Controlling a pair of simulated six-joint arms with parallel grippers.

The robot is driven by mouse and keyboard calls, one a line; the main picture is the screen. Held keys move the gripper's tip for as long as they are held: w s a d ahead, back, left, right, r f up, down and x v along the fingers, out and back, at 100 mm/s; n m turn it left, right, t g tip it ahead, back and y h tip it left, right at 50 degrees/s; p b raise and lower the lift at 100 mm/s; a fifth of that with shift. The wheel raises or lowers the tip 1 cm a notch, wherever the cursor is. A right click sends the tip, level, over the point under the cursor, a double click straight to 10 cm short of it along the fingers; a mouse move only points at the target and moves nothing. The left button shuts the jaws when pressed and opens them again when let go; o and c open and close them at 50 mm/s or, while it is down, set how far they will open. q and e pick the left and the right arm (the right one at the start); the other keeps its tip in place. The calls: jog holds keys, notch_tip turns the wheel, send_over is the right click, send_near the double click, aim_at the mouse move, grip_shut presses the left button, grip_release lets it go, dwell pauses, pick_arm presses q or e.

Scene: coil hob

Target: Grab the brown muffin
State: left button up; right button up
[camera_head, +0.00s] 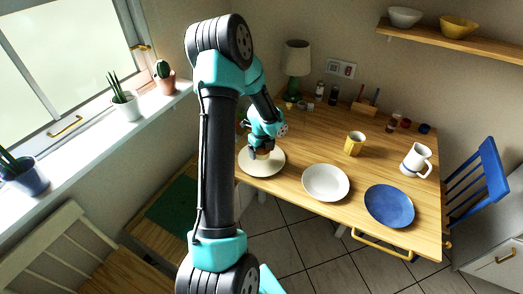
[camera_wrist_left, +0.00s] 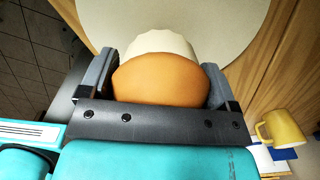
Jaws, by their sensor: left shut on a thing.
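The brown muffin (camera_wrist_left: 160,79) has a rounded orange-brown top and a pale ridged base. In the left wrist view it sits between the two fingers of my left gripper (camera_wrist_left: 160,80), which is shut on it. In the head view my left gripper (camera_head: 262,150) reaches down over a cream plate (camera_head: 274,165) at the table's left end, with the muffin (camera_head: 263,155) small and partly hidden beneath it. The plate also shows behind the muffin in the left wrist view (camera_wrist_left: 235,25). I cannot tell whether the muffin touches the plate. My right gripper is not seen.
A white plate (camera_head: 326,182) and a blue plate (camera_head: 389,205) lie along the table's front. A yellow mug (camera_head: 355,143) and a white pitcher (camera_head: 416,160) stand farther right. A green lamp (camera_head: 295,75) and small bottles stand at the back.

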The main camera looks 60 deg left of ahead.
pick_arm(q)
jog(key=s+d+r, duration=0.1)
jog(key=s+d, duration=0.6)
jog(key=d, duration=0.4)
jog(key=shift+s+d+r, duration=0.2)
jog(key=shift+s+d, duration=0.2)
